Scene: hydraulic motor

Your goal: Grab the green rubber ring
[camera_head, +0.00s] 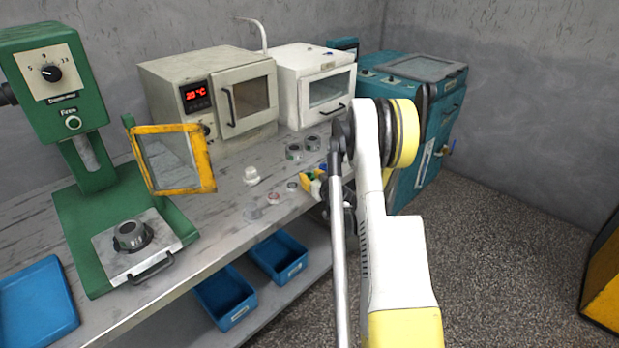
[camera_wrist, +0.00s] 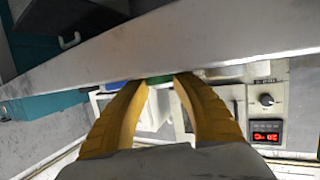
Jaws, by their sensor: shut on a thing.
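The green rubber ring (camera_wrist: 160,79) shows only as a small green strip between the two yellow fingertips in the wrist view. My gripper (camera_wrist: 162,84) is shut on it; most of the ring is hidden. In the head view my gripper (camera_head: 313,181) is at the front edge of the workbench, largely covered by my arm. A bit of green shows there, too small to make out.
On the workbench (camera_head: 225,207) stand several small round parts, a white piece (camera_head: 251,175), a green press (camera_head: 85,160) with a yellow-framed guard (camera_head: 203,160), and ovens (camera_head: 215,90). Blue bins (camera_head: 225,298) sit on the shelf below. Open floor lies to the right.

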